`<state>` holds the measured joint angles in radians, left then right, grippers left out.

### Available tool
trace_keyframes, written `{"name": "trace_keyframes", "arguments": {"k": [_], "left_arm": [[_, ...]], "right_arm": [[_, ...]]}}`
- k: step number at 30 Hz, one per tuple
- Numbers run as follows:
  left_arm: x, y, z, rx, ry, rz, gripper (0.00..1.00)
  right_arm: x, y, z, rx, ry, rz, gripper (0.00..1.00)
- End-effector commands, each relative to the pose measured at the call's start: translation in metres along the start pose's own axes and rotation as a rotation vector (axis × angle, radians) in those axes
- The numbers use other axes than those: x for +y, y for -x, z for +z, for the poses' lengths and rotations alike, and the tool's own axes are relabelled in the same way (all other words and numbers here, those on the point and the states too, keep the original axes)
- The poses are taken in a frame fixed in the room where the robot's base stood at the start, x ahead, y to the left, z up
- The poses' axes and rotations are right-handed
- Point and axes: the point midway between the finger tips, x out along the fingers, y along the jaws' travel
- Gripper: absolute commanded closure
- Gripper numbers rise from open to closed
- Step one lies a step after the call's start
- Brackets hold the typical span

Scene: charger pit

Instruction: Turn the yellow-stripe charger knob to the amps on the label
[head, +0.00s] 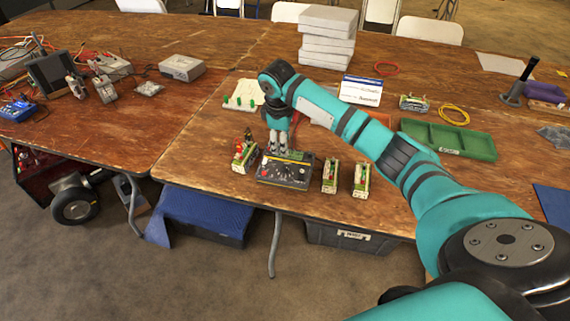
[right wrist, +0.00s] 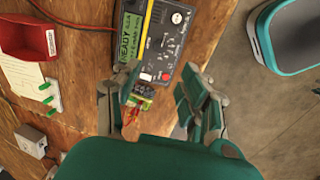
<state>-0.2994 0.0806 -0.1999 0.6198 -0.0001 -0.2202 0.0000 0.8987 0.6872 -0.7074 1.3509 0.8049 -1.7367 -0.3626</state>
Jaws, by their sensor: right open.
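The black charger (head: 284,172) with yellow edging stands near the front edge of the table. In the right wrist view the charger (right wrist: 156,42) shows a green display reading READY, a dark panel and a small red button. My right gripper (head: 277,148) points down above the charger's back left part. In the wrist view its fingers (right wrist: 155,105) are wide apart, with nothing held between them. A white card with a blue band (head: 361,90) stands farther back; its writing is too small to read. My left gripper is out of view.
A battery pack (head: 244,153) stands left of the charger, and two more (head: 329,177) (head: 361,180) stand to its right. A green tray (head: 449,139) lies at the right, and stacked grey boxes (head: 327,36) stand behind. Bare wood lies between the packs and the tray.

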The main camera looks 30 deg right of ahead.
Motion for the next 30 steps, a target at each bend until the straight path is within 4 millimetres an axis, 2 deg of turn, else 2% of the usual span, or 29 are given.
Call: {"name": "trace_keyframes", "arguments": {"k": [1,9,15,21,30], "left_arm": [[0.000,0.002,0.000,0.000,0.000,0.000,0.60],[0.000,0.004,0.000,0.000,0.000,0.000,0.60],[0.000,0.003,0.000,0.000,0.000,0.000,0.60],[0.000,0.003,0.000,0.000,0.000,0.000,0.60],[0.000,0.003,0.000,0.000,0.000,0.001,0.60]], "right_arm": [[-0.001,-0.012,0.001,-0.004,0.000,-0.003,0.56],[-0.001,-0.071,0.000,-0.003,-0.001,-0.002,0.56],[-0.001,-0.104,0.000,-0.001,-0.001,-0.001,0.56],[-0.001,-0.119,0.000,-0.001,0.001,0.001,0.56],[-0.001,-0.121,0.000,0.000,0.001,0.001,0.56]]}}
